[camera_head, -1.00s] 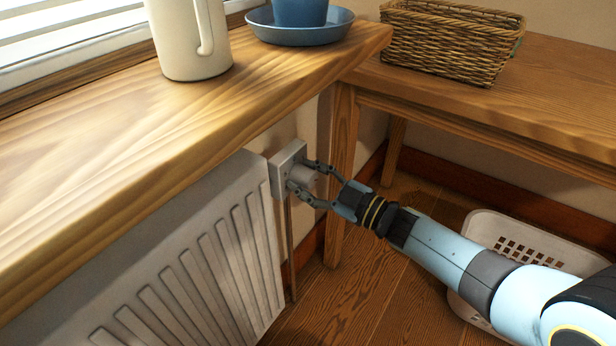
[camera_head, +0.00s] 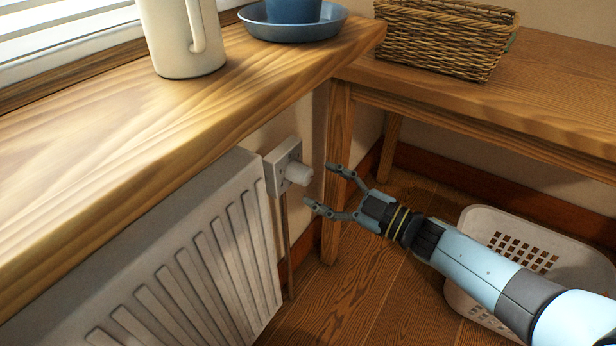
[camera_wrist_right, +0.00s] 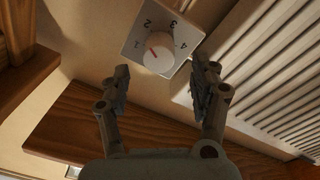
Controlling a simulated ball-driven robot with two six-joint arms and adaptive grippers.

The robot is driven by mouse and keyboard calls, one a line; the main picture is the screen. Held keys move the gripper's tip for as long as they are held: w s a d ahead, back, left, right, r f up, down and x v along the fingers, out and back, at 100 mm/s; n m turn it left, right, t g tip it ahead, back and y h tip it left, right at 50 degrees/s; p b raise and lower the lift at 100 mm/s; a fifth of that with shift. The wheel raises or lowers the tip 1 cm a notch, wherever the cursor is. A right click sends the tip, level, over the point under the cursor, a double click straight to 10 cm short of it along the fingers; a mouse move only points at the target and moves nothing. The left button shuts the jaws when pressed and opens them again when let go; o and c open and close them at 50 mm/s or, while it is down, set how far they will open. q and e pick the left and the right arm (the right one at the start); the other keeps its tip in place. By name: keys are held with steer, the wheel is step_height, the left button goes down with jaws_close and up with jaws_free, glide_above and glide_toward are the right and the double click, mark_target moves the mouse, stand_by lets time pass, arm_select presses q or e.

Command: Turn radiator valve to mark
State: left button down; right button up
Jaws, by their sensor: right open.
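The radiator valve is a white round knob (camera_head: 298,173) on a square grey plate (camera_head: 280,172) at the radiator's upper right end. In the right wrist view the knob (camera_wrist_right: 158,55) has a red line pointing up and left, roughly between the 1 and the 2. The plate (camera_wrist_right: 135,50) carries the numbers 1 to 4. My right gripper (camera_head: 320,185) is open and empty. Its fingertips are just short of the knob, apart from it. In the right wrist view the gripper (camera_wrist_right: 161,72) has a finger on each side below the knob. My left gripper is not in view.
The white ribbed radiator (camera_head: 190,270) stands under a wooden sill (camera_head: 110,150) that holds a cream jug (camera_head: 180,35) and a blue saucer (camera_head: 290,28). A wooden bench (camera_head: 500,95) with a wicker basket (camera_head: 440,40) is at right. A white laundry basket (camera_head: 480,225) is on the floor.

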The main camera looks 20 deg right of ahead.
steer(key=v, duration=0.6)
steer(key=shift+s+d, duration=0.2)
steer(key=shift+s, duration=0.1)
steer(key=s+d+f+m+g+h+p, duration=0.25)
steer(key=s+f+m+h, duration=0.25)
steer(key=s+f, duration=0.65)
steer(key=s+d+f+m+g+h+p, duration=0.1)
steer(key=s+d+f+m+g+h, duration=0.35)
steer(key=s+f, duration=0.75)
steer(key=s+f+m+g+h, duration=0.1)
steer(key=s+f+m+g, duration=0.1)
steer(key=s, duration=0.9)
steer(key=s+f+m+g+h, duration=0.1)
steer(key=s+f+g, duration=0.3)
steer(key=s, duration=0.7)
steer(key=shift+s+d+m+g, duration=0.35)
steer(key=shift+m+g, duration=0.25)
steer(key=shift+m, duration=0.05)
steer(key=shift+f, duration=0.15)
